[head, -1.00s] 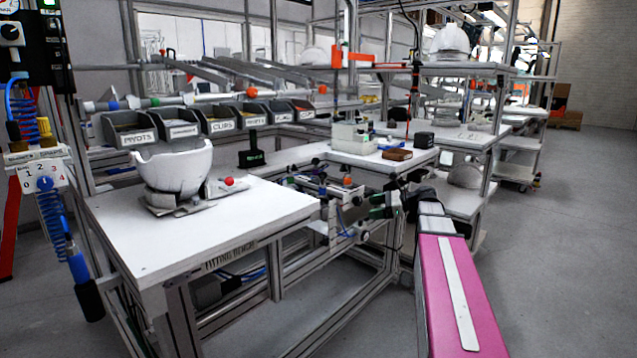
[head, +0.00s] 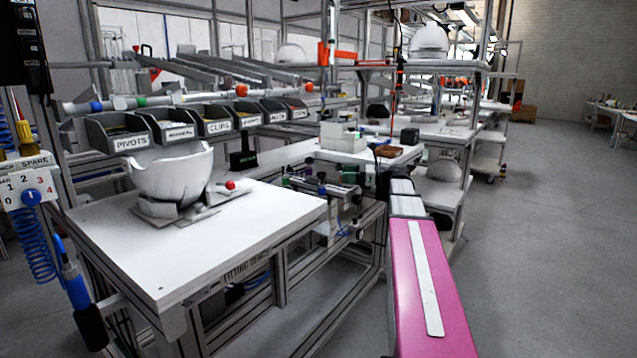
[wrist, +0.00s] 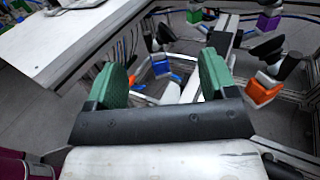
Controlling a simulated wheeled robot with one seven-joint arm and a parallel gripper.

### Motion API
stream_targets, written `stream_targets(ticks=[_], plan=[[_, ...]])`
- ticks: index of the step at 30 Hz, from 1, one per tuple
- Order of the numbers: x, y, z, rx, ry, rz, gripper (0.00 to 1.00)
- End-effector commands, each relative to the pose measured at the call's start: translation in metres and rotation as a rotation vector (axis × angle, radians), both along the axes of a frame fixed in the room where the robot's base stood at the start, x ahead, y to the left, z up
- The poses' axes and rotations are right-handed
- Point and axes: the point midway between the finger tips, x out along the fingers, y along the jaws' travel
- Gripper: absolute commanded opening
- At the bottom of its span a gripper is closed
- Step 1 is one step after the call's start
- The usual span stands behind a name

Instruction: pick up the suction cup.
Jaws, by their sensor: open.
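Several black cup-like pieces on coloured blocks show beyond my gripper (wrist: 163,68) in the wrist view, and I cannot tell which is the task's suction cup. One black cup (wrist: 267,48) sits by an orange block (wrist: 262,92) at the right. Another dark cup (wrist: 164,34) is ahead, near the middle, with blue parts below it. A purple block (wrist: 267,23) is at the top right. My gripper is open, with green pads apart and nothing between them. In the head view the coloured fittings (head: 318,188) are on a rail beside the bench, and my arm hides the gripper.
The white fitting bench (head: 250,218) is at the left, carrying a helmet shell (head: 172,174) on a stand. Its corner (wrist: 50,45) shows in the wrist view. Labelled bins (head: 215,122) stand behind. Metal frame legs and hoses surround the fittings. Open floor (head: 550,240) is at the right.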

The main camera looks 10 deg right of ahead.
Motion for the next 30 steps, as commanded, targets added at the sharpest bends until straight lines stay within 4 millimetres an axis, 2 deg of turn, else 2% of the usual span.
stream_targets(ticks=[6,13,21,30], plan=[[0.009,0.032,-0.001,-0.001,-0.001,0.002,0.78],[0.013,0.045,-0.002,-0.001,-0.001,0.001,0.78],[0.022,0.081,-0.004,-0.001,-0.001,0.003,0.78],[0.024,0.087,-0.004,-0.001,-0.001,0.000,0.78]])
